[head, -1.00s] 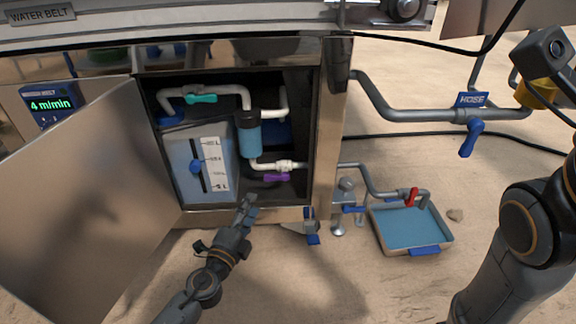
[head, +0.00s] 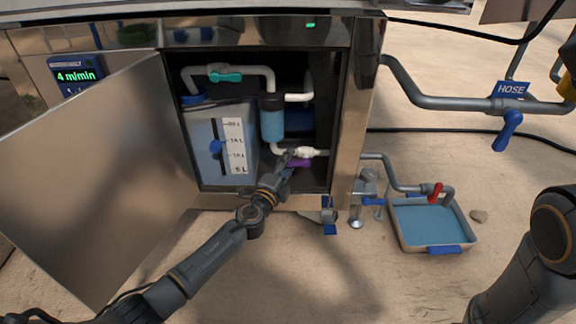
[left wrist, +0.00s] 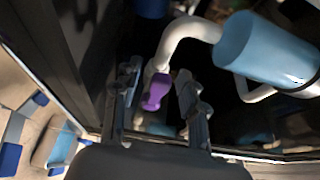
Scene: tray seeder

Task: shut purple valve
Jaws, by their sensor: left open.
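The purple valve (head: 298,163) is a small lever handle on the white pipe low in the open cabinet, below the blue filter (head: 271,122). In the left wrist view, the purple handle (left wrist: 156,91) shows between the two fingers of my left gripper (left wrist: 158,100). Those fingers are open, one on each side of it, and I cannot tell whether they touch it. In the head view my left gripper (head: 286,166) reaches into the cabinet opening and partly covers the handle. My right gripper is out of view; only part of my right arm shows at the right.
The open cabinet door (head: 95,180) stands left of my left arm. A red tap (head: 436,193) is over a water tray (head: 402,236) at right. A blue hose valve (head: 508,130) hangs above.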

